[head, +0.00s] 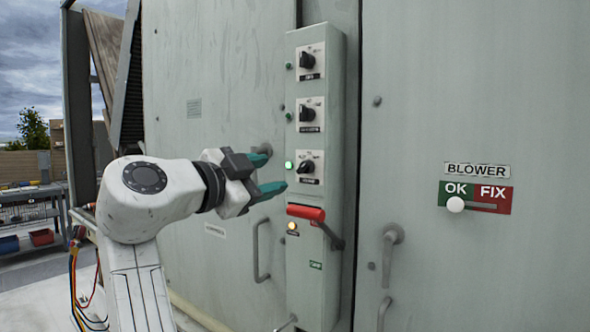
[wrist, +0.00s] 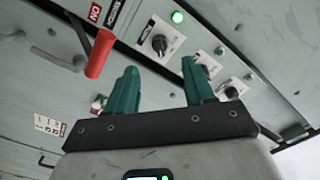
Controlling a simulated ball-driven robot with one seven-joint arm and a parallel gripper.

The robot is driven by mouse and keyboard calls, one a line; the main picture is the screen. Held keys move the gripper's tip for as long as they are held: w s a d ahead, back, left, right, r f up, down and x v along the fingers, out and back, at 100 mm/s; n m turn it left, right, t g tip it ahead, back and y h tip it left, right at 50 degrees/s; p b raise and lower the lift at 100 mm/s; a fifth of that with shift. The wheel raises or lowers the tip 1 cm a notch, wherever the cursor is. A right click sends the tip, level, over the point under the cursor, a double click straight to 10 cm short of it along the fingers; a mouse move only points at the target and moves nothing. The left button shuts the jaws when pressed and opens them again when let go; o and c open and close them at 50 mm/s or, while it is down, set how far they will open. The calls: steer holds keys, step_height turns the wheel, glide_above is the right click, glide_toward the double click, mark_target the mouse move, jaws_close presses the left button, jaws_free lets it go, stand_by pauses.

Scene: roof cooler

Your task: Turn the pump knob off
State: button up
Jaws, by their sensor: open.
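A tall control box (head: 319,275) carries three black rotary knobs on white plates: top (head: 308,61), middle (head: 308,114) and bottom (head: 307,167). Their labels are too small to read, so I cannot tell which is the pump knob. A green light (head: 289,165) glows brightly beside the bottom knob. My gripper (head: 275,171) is open and empty, its teal fingers just left of the box at the bottom knob's height. In the wrist view, the bottom knob (wrist: 160,43) lies beyond the open fingertips (wrist: 158,68), apart from them, with its lit green light (wrist: 177,17) beside it.
A red lever handle (head: 306,212) sticks out just below the bottom knob; it also shows in the wrist view (wrist: 100,53). An amber light (head: 292,226) is under it. A blower OK/FIX slider (head: 456,204) and door handles (head: 389,250) are at the right.

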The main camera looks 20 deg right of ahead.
mark_target(300, 171)
steer(key=p+x, duration=0.2)
steer(key=x, duration=0.7)
steer(key=shift+w+d, duration=0.2)
steer(key=shift+d, duration=0.1)
steer(key=shift+c, duration=0.3)
steer(key=shift+f, duration=0.1)
jaws_close()
steer(key=n, duration=0.3)
steer(key=shift+s+d+n, duration=0.1)
steer(key=shift+n, duration=0.3)
steer(key=shift+n+p, duration=0.65)
steer(key=shift+n, duration=1.55)
steer(key=shift+f, duration=0.1)
